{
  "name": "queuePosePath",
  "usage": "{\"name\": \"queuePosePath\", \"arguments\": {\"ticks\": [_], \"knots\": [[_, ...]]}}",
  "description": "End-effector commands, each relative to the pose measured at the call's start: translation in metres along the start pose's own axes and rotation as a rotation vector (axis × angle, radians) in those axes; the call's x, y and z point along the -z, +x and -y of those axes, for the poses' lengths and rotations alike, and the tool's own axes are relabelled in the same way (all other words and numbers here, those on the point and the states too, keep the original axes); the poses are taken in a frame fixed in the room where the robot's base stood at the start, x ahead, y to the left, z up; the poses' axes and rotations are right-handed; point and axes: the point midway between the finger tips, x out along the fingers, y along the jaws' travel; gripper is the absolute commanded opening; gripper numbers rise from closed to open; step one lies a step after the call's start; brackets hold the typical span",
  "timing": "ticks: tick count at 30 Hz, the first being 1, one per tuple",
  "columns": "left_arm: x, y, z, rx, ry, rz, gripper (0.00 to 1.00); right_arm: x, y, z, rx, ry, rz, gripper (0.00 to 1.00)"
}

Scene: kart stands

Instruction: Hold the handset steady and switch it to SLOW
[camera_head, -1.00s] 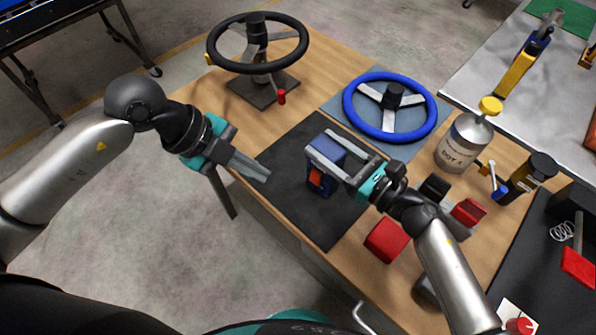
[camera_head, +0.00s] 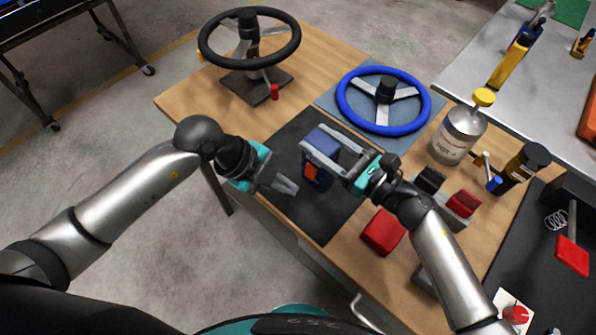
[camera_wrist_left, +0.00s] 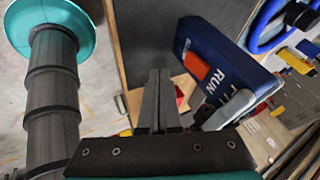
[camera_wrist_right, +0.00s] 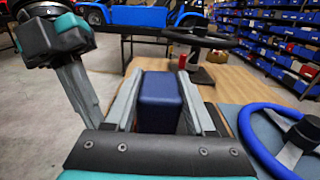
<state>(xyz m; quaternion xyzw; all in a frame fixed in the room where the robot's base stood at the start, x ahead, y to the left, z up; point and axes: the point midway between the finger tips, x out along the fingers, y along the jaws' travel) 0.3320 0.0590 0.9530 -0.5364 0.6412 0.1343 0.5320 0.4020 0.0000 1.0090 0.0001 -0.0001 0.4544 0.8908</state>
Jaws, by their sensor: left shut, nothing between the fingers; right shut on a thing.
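The blue handset (camera_head: 323,141) stands on the black mat (camera_head: 284,137) on the wooden bench. My right gripper (camera_head: 322,153) is shut on the handset, its fingers on both sides; the right wrist view shows the blue body (camera_wrist_right: 160,100) between them. An orange-red switch (camera_head: 311,172) sits on the face toward my left gripper. In the left wrist view the switch (camera_wrist_left: 196,66) is beside the printed word RUN; other lettering is partly hidden. My left gripper (camera_head: 290,189) is shut and empty, left of the handset and apart from it, with its fingertips (camera_wrist_left: 158,75) pointing toward the handset.
A blue steering wheel (camera_head: 343,106) lies behind the handset, and a black wheel on a stand (camera_head: 285,48) is at the far left. A red block (camera_head: 383,232) sits near the bench front, below my right arm. A DOT 4 can (camera_head: 458,137) stands right.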

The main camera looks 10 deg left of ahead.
Motion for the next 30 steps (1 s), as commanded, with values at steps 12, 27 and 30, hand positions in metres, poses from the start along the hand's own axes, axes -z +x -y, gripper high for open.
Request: {"name": "queuePosePath", "arguments": {"ticks": [12, 27, 30], "knots": [[-0.003, 0.016, 0.031, 0.005, 0.003, 0.002, 0.0, 0.001, 0.0, -0.001, -0.001, 0.002, -0.002, 0.0], [-0.003, 0.02, 0.033, 0.061, 0.022, -0.012, 0.0, 0.001, 0.0, -0.001, 0.0, 0.001, -0.002, 0.0], [-0.003, 0.019, 0.034, 0.059, 0.023, -0.011, 0.0, 0.001, 0.0, -0.001, -0.001, 0.001, -0.002, 0.0]]}}
